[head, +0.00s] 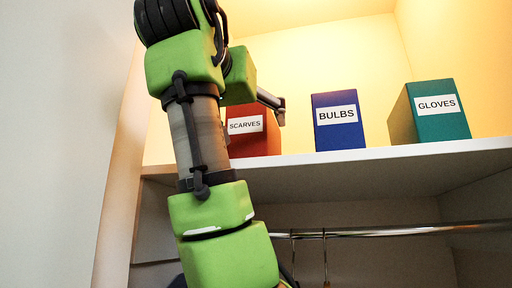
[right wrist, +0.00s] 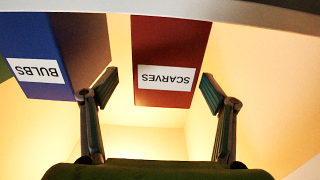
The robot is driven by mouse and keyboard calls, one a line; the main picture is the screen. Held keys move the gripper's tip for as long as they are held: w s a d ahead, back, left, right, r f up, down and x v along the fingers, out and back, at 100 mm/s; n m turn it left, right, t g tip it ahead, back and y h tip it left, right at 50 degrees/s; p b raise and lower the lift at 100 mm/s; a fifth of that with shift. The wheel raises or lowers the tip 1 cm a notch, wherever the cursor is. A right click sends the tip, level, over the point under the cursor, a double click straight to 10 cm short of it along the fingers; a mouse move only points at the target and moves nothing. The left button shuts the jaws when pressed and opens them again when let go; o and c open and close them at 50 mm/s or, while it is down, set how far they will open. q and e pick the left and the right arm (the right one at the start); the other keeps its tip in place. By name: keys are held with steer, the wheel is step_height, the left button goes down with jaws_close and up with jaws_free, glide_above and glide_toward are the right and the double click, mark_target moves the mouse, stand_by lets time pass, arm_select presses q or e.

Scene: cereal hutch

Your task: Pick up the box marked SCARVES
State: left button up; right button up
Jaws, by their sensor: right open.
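The red box marked SCARVES (head: 255,146) stands upright on the white shelf at the left, partly hidden behind my right arm in the head view. In the right wrist view, which is upside down, the red box (right wrist: 170,42) shows its label between the two fingers. My right gripper (right wrist: 160,76) is open and empty, with one finger to each side of the box in the picture. In the head view the right gripper (head: 276,105) shows partly beside the arm, near the box's top. Whether the fingertips reach past the box's front face is unclear. My left gripper is not in view.
A blue box marked BULBS (head: 338,138) stands to the right of the red one, with a gap between. A teal box marked GLOVES (head: 445,126) stands farther right. The white shelf (head: 340,168) has a front edge, with a metal rail (head: 390,231) below it.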

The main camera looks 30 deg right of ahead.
steer(key=shift+x, duration=1.2)
steer(key=shift+w+p, duration=0.3)
steer(key=x, duration=0.3)
steer(key=p+x, duration=0.1)
steer(key=shift+w+d+f, duration=0.15)
steer(key=shift+w+f, duration=0.15)
steer(key=shift+w, duration=0.05)
steer(key=shift+s, duration=0.15)
steer(key=shift+s+a+r, duration=0.1)
steer(key=shift+a, duration=0.15)
steer(key=c, duration=0.5)
steer(key=shift+a, duration=0.1)
steer(key=c, duration=0.7)
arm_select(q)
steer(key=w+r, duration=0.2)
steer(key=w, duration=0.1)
arm_select(e)
steer(key=shift+c, duration=0.3)
